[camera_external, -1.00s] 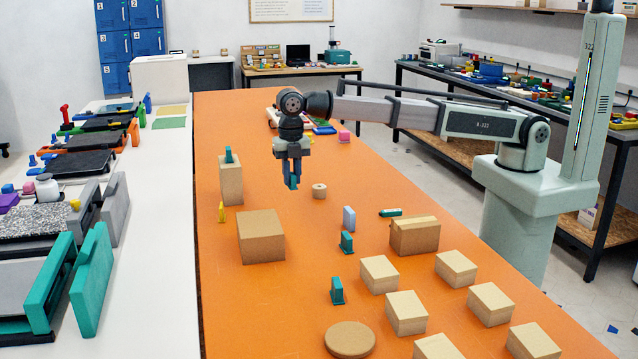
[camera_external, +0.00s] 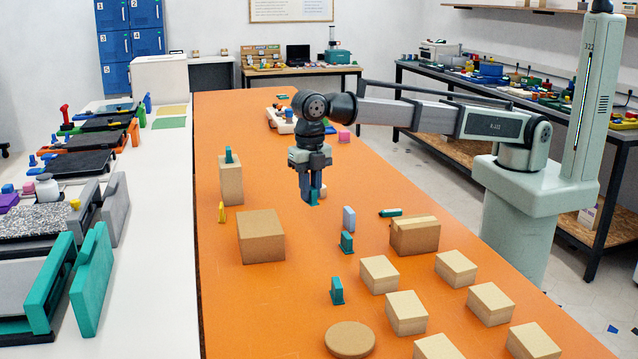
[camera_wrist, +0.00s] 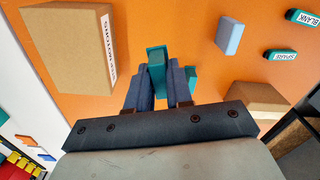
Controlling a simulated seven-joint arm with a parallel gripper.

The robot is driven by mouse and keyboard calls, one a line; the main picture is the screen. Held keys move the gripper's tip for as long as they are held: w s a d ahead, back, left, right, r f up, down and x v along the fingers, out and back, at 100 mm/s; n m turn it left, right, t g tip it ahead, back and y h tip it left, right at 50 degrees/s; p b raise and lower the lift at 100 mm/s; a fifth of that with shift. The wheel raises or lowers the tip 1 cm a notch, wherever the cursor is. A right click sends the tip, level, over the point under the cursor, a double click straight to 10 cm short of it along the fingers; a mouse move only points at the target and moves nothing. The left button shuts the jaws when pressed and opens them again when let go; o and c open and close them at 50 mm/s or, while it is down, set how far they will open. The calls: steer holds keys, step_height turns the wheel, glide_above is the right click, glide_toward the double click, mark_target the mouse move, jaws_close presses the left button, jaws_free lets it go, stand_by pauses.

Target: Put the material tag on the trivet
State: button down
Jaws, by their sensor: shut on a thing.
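My gripper (camera_external: 311,196) is shut on a teal tag (camera_external: 313,199), which I take as the material tag. It is above or at the orange table, and its height over the top is hard to tell. In the wrist view the held tag (camera_wrist: 157,58) shows between the dark fingers (camera_wrist: 160,88). Another teal patch (camera_wrist: 192,76) shows beside the right finger; I cannot tell if it belongs to the same tag. The trivet appears to be the round cork disc (camera_external: 350,339) lying bare at the table's near end, well apart from my gripper.
Similar teal tags stand (camera_external: 346,242), (camera_external: 337,291) between gripper and disc; one lies flat (camera_external: 390,212). A pale blue block (camera_external: 349,219) is near. Several small boxes (camera_external: 406,313) fill the near right.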

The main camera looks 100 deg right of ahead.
steer(key=s+a+r+n, duration=0.15)
steer(key=a+n, duration=0.25)
steer(key=a, duration=2.9)
steer(key=m, duration=0.7)
glide_above(350, 337)
steer(key=shift+f, duration=4.55)
steer(key=shift+f, duration=0.1)
steer(key=c, duration=1)
jaws_free()
